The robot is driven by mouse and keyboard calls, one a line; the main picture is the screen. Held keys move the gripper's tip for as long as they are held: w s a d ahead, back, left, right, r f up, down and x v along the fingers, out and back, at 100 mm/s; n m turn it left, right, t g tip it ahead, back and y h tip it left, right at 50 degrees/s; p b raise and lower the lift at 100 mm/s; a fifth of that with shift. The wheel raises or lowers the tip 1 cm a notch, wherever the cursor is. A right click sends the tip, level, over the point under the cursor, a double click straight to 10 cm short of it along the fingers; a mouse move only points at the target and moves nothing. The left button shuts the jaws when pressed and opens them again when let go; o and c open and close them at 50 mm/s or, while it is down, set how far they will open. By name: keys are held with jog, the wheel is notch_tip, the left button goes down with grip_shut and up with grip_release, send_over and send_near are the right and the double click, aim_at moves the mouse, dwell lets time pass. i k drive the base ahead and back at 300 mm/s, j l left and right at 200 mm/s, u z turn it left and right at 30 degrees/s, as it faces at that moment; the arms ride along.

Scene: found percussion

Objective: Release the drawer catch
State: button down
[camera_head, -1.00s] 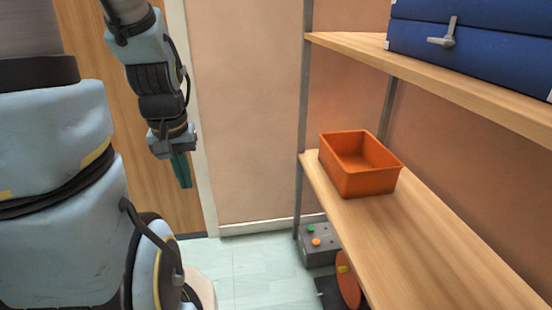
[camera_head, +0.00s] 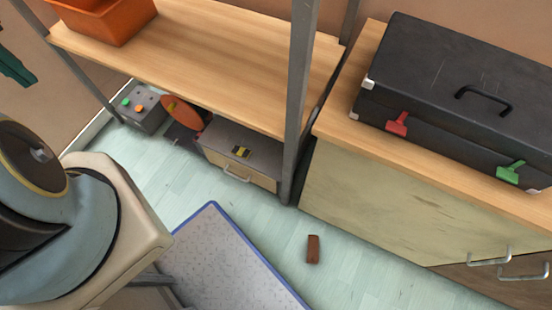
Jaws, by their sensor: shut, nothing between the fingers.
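A small cabinet with a grey top and a pale drawer front (camera_head: 245,172) stands on the floor under the shelf, left of the metal post. A yellow and black piece (camera_head: 241,152), possibly the catch, sits on its top near the front edge. A metal handle (camera_head: 237,176) is on the drawer front, which looks closed. My gripper (camera_head: 16,70) shows only in part at the left edge, its teal fingers shut and empty. It is far from the drawer, and the rest of it is out of the picture.
A grey button box (camera_head: 142,108) and an orange disc (camera_head: 181,113) are left of the cabinet. An orange bin (camera_head: 100,22) sits on the shelf (camera_head: 215,55). A black case (camera_head: 450,95) lies on the right-hand cupboard.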

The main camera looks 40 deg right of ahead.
aim_at(243, 153)
jog(key=k+j+z, duration=0.2)
jog(key=z, duration=0.2)
jog(key=k+j+z, duration=0.1)
jog(key=k+z, duration=0.65)
jog(key=k+l+z, duration=0.1)
jog(key=k, duration=0.5)
jog(key=k+l+z, duration=0.1)
jog(key=k, duration=0.5)
jog(key=u, duration=1.55)
jog(key=i+l, duration=0.3)
jog(key=i, duration=0.15)
jog(key=i+l, duration=0.3)
jog(key=i, duration=0.15)
jog(key=i+l, duration=0.3)
jog(key=i, duration=0.15)
